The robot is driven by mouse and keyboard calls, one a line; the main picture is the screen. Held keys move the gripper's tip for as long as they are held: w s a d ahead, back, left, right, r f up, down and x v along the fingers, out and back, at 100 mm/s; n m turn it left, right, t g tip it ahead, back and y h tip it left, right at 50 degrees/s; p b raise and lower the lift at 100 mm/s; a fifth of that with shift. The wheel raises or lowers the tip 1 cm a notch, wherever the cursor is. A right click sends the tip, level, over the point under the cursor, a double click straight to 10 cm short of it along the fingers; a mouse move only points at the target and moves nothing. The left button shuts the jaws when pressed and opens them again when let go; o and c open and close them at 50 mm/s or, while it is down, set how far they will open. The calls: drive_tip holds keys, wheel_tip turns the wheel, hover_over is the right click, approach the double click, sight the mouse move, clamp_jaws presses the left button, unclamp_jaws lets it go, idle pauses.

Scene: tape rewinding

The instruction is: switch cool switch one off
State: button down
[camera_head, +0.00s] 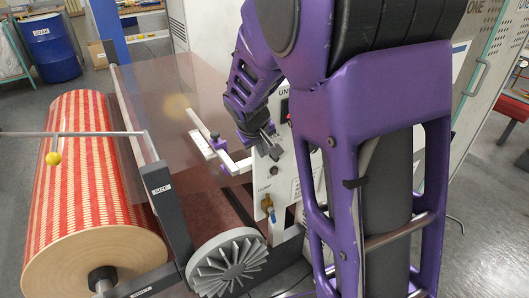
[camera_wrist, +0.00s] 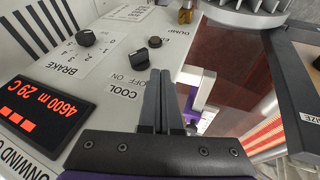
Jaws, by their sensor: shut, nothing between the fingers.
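The cool switch (camera_wrist: 139,59) is a small black rotary knob on the pale control panel in the wrist view. The printed words OFF, ON and COOL are beside it, and which one it points at is too small to tell. My gripper (camera_wrist: 160,74) has its two grey fingers together with nothing between them. The fingertips are just beside the knob, to its right and slightly below in the picture; contact cannot be told. In the head view my gripper (camera_head: 268,142) is at the panel (camera_head: 263,198), and my arm hides much of the panel.
A brake knob (camera_wrist: 87,38), a small dark button (camera_wrist: 155,41) and a red display (camera_wrist: 40,108) share the panel. A brass valve (camera_head: 270,213) sits lower on it. A patterned roll (camera_head: 75,190) and a grey fan wheel (camera_head: 228,262) stand left of my arm.

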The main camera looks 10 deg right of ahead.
drive_tip(key=v, duration=1)
drive_tip(key=shift+p, duration=0.4)
drive_tip(key=shift+a, duration=0.15)
